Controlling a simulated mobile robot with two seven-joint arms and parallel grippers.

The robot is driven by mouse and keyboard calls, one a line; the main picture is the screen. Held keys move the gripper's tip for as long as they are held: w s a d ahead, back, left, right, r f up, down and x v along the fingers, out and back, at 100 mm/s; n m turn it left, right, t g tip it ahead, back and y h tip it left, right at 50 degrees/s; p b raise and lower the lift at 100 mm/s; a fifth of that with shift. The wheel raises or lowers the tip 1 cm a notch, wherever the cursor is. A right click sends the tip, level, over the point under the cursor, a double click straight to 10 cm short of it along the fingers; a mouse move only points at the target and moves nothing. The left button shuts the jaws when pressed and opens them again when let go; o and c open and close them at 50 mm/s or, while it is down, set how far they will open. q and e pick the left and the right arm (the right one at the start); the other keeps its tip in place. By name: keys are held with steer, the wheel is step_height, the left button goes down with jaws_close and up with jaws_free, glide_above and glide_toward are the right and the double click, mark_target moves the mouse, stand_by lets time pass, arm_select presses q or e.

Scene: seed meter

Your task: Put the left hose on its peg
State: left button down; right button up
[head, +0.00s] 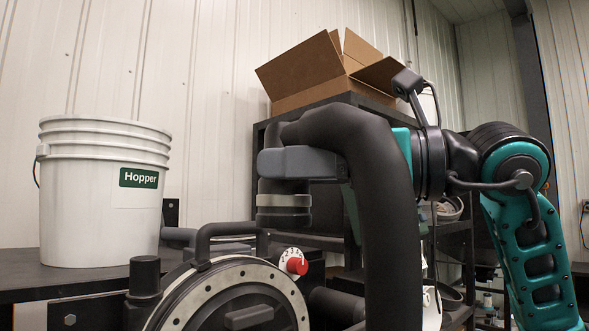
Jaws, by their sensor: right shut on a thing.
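A thick black hose (385,220) arches up and over in the middle of the head view. Its end with a metal clamp band (284,201) points down, above and right of the round meter lid's handle (215,232). My right gripper (300,163) is shut on the hose just above that band. The hose's long side hangs down in front of my right wrist and leaves the bottom of the view. A short black upright cylinder (145,275) stands left of the lid; I cannot tell whether it is the peg. My left gripper is not in view.
A white Hopper bucket (100,215) stands on the dark table (25,262) at left. The round metal-rimmed lid (190,310) and a red dial knob (297,266) are below the hose end. An open cardboard box (305,80) sits on a black shelf behind.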

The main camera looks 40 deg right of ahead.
mark_target(298, 129)
steer(key=shift+r+p, duration=1.9)
steer(key=shift+r, duration=0.2)
